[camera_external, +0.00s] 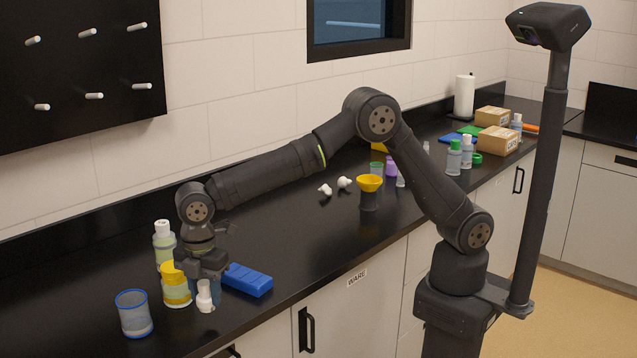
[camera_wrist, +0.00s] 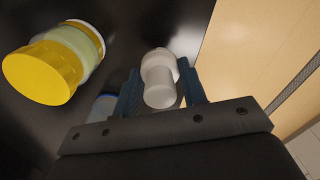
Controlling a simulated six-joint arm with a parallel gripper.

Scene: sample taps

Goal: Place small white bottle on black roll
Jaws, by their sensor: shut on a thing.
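A small white bottle (camera_external: 205,297) is upright near the counter's front edge. My gripper (camera_external: 204,280) points down over it, and its blue fingers are shut around the bottle. In the wrist view the white bottle (camera_wrist: 160,78) sits between the two blue fingers of my gripper (camera_wrist: 162,92). I cannot tell whether its base touches the counter. I cannot make out a black roll for certain. A dark cylinder (camera_external: 369,200) stands under a yellow funnel (camera_external: 369,183) mid-counter.
A yellow-lidded jar (camera_external: 176,287) stands close left of my gripper, with a taller bottle (camera_external: 164,242) behind it. A blue-rimmed beaker (camera_external: 134,314) is further left. A blue block (camera_external: 247,280) lies to the right. Mid-counter is mostly clear; bottles and boxes (camera_external: 497,140) crowd the far end.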

